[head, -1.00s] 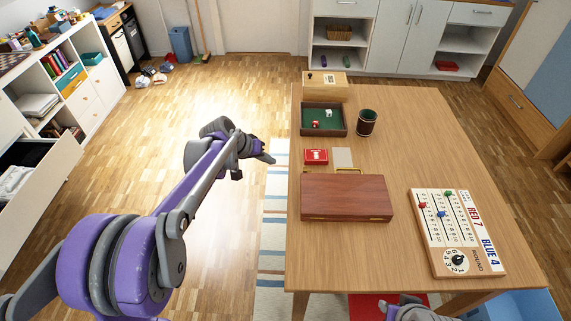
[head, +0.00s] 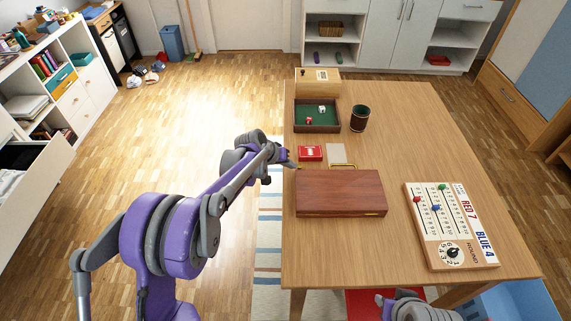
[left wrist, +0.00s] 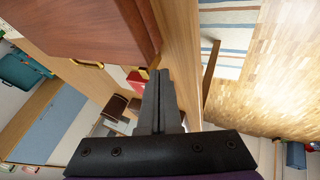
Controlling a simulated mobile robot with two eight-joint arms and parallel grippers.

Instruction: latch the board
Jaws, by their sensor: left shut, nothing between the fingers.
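The board (head: 340,193) is a closed reddish-brown wooden case lying flat on the table. Small brass fittings show along its near edge in the head view. My left gripper (head: 292,163) is shut and empty at the table's left edge, close to the board's far left corner. Whether the fingers touch the latch I cannot tell. Only a part of my right arm shows at the bottom of the head view; its gripper is not seen.
A red card box (head: 310,153) and a pale pad (head: 337,150) lie just behind the board. A green-lined dice tray (head: 302,124), a dark cup (head: 359,118) and a wooden box (head: 318,88) stand farther back. A scoreboard (head: 450,226) lies to the right.

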